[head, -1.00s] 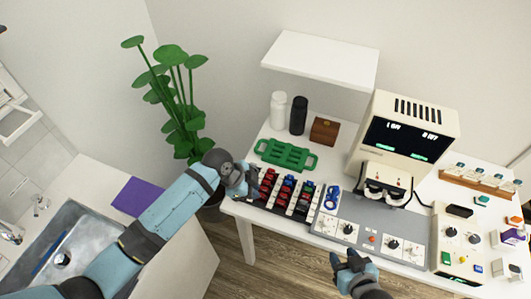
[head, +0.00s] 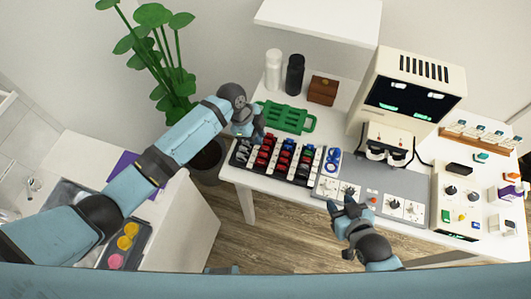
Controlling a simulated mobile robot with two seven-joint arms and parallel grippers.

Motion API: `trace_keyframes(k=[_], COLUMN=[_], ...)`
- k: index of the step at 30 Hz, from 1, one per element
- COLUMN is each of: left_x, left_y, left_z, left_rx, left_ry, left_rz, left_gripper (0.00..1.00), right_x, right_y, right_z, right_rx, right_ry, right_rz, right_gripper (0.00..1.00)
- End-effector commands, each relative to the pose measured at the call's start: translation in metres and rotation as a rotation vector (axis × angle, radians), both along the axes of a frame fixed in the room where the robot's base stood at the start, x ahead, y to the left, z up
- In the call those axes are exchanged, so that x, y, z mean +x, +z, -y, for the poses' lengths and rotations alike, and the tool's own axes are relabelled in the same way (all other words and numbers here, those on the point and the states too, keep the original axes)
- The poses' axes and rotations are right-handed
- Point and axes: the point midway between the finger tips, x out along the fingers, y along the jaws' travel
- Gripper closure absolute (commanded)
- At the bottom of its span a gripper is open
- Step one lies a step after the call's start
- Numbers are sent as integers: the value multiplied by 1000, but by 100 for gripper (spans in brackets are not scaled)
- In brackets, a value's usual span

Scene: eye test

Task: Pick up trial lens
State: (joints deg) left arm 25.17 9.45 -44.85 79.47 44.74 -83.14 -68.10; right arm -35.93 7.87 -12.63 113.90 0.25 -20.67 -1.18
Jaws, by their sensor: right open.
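The trial lenses are small red, blue and dark pieces standing in rows in a black-and-white lens rack (head: 278,158) on the table. I cannot tell which single lens is meant. My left gripper (head: 254,132) is at the far left corner of the rack, pointing down close to the lenses. Its fingertips are too small and partly hidden, so I cannot see whether it holds anything. My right gripper (head: 346,202) is open and empty over the front edge of the grey control panel (head: 330,187), right of the rack. A blue trial frame or ring piece (head: 332,160) lies beside the rack.
A green tray (head: 286,117) lies behind the rack, with a white bottle (head: 273,70), a black bottle (head: 294,74) and a brown box (head: 322,90) behind it. A cream machine (head: 408,90) stands to the right. A plant (head: 160,50) is at the left.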

Motion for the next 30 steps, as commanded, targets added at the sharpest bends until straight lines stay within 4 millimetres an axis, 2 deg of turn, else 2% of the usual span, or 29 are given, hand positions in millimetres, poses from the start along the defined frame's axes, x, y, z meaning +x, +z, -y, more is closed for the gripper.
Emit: trace_keyframes(k=[5, 14, 22, 23, 24, 25, 30], left_x=[-2, -6, -7, -7, -7, -7, -7], left_y=[-12, -46, -46, -46, -46, -46, -46], left_z=[5, 21, 23, 23, 23, 23, 23], left_rx=[-1, -1, -1, -1, 0, 0, 0], left_ry=[0, 0, 1, 1, 0, 0, 0], left_rz=[0, 1, 2, 2, 1, 1, 1], left_gripper=[84, 84, 84, 86, 96, 100, 100], right_x=[4, 4, 3, 4, 4, 4, 5], right_y=[-9, -45, -44, -44, -43, -43, -43], right_z=[-1, -9, -11, -11, -11, -10, -8], right_rx=[4, 16, 16, 17, 16, 16, 13], right_ry=[0, 8, 15, 15, 14, 15, 12], right_rz=[6, -4, -5, -4, -3, -2, 0], right_gripper=[57, 57, 57, 57, 57, 57, 57])
